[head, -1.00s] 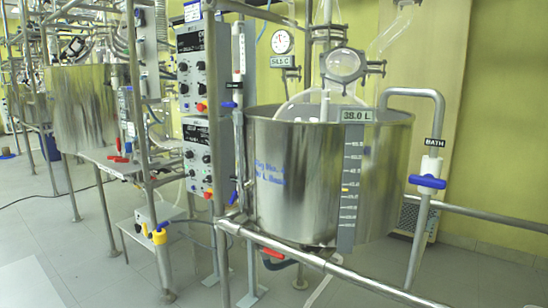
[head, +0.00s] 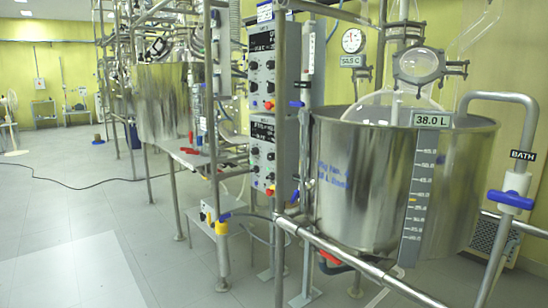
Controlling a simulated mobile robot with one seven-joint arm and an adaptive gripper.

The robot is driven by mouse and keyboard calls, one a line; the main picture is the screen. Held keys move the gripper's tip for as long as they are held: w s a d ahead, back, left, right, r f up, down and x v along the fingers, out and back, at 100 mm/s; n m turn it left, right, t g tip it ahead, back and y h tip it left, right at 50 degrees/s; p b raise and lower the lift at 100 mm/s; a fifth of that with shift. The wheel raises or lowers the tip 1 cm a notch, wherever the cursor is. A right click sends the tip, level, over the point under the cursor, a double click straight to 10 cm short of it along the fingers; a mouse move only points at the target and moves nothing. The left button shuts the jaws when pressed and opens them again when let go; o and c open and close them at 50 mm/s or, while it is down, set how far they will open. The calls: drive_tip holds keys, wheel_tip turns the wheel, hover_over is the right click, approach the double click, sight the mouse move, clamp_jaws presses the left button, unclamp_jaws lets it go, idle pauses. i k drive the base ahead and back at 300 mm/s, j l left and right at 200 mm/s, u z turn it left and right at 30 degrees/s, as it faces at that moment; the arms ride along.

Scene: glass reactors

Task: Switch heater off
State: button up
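Grey control boxes with knobs and dark displays are stacked on the frame left of the large steel bath. The upper control box (head: 263,65) has a red button low on its front. The lower control box (head: 262,150) also has a red button and several knobs. I cannot read which of them is marked as the heater. The steel bath (head: 350,190) carries a 38.0 L sign (head: 432,120) and a level scale. A round gauge (head: 353,41) with a 50-something C sign hangs behind it. My gripper is not in view.
A pipe with a blue-handled BATH valve (head: 511,199) stands at the right. Steel rails (head: 340,252) run in front of the bath. A second steel vessel (head: 165,105) stands further back. The floor at left (head: 70,235) is open, with a cable across it.

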sight(272, 176)
drive_tip(key=i+j+u, duration=0.3)
drive_tip(key=i, duration=1.05)
drive_tip(key=i+l+u, duration=0.1)
drive_tip(key=i+u, duration=0.15)
drive_tip(key=i, duration=1.1)
